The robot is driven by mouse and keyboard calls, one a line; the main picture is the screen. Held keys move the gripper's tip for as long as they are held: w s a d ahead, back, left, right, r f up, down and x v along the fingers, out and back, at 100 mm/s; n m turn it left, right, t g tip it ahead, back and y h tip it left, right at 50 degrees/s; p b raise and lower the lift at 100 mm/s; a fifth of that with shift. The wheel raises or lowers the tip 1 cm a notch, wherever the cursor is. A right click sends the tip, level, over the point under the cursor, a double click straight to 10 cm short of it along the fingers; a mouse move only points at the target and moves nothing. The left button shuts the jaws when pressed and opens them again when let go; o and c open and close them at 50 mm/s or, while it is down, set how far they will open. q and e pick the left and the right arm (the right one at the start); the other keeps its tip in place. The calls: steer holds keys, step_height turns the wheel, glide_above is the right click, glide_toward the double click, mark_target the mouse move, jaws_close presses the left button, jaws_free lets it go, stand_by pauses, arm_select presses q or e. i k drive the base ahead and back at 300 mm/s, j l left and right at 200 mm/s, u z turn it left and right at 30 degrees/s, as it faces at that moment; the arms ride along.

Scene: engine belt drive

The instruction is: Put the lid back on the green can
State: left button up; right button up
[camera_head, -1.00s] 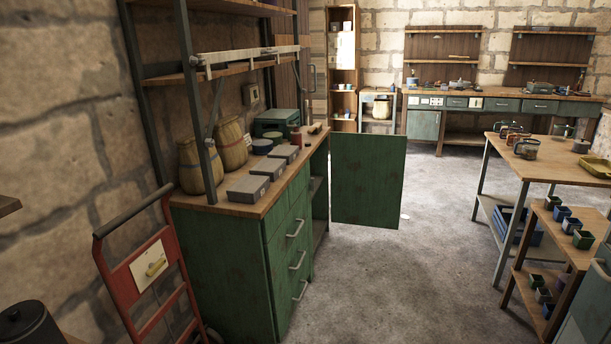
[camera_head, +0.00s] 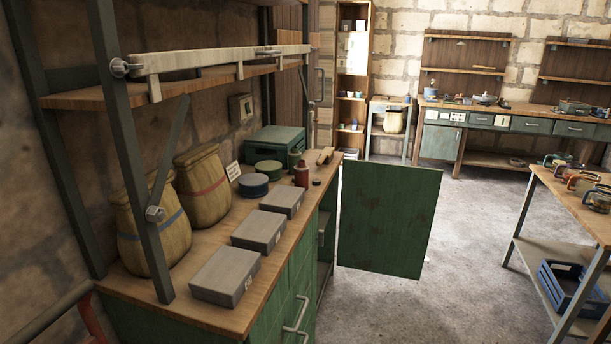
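A low round green tin (camera_head: 268,170) stands on the wooden top of the green cabinet, behind a similar blue tin (camera_head: 253,185). A slim dark-green container (camera_head: 294,160) stands beside it to the right. I cannot tell which of these green things is the green can, or whether it is open. A small dark disc (camera_head: 316,182) lies on the worktop right of a red can (camera_head: 301,175); it may be a lid or cap, but it is too small to tell. Neither of my grippers is in view.
Several grey boxes (camera_head: 226,275) line the worktop's front edge, with woven sacks (camera_head: 203,186) behind. An open green cabinet door (camera_head: 388,220) juts into the room. A shelf post (camera_head: 130,150) stands at left. The floor (camera_head: 460,270) right of the door is clear.

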mark_target(294, 155)
steer(key=i+l, duration=0.85)
steer(key=i, duration=0.15)
steer(key=i+l, duration=0.9)
steer(key=i+u, duration=0.15)
steer(key=u, duration=1.65)
